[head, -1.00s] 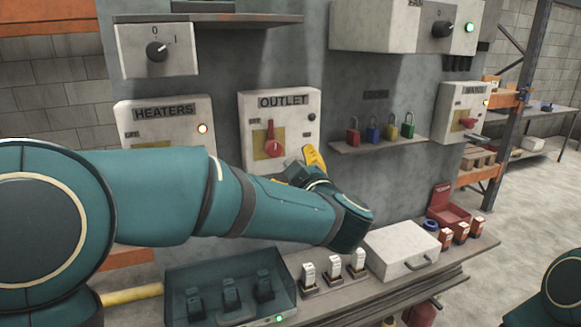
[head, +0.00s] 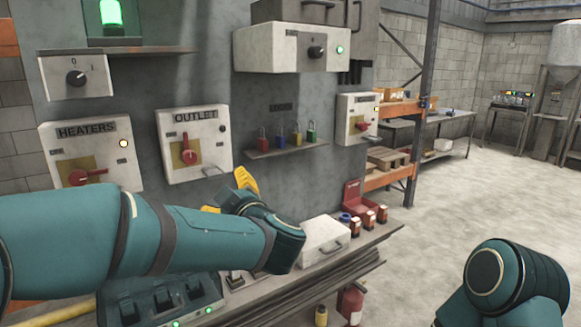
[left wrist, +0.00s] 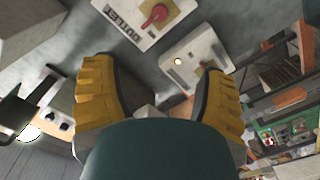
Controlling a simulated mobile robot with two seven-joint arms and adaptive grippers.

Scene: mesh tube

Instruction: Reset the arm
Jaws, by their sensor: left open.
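My left arm (head: 120,235) reaches in from the left of the head view, in front of the wall panel and above the bench. My left gripper (head: 246,180) shows only its yellow fingers past the wrist, just below and right of the OUTLET box (head: 194,145). In the left wrist view, the two yellow fingers (left wrist: 155,78) are spread wide with nothing between them. The OUTLET box with its red knob is beyond them. A rounded part of my right arm (head: 515,280) shows at lower right; the right gripper is outside both views.
The bench (head: 350,257) carries a white case (head: 322,240), a red open box (head: 357,195) and small red-and-white items. A shelf (head: 285,149) holds several coloured padlocks. The HEATERS box (head: 90,155) is at left. Open concrete floor (head: 450,200) lies to the right.

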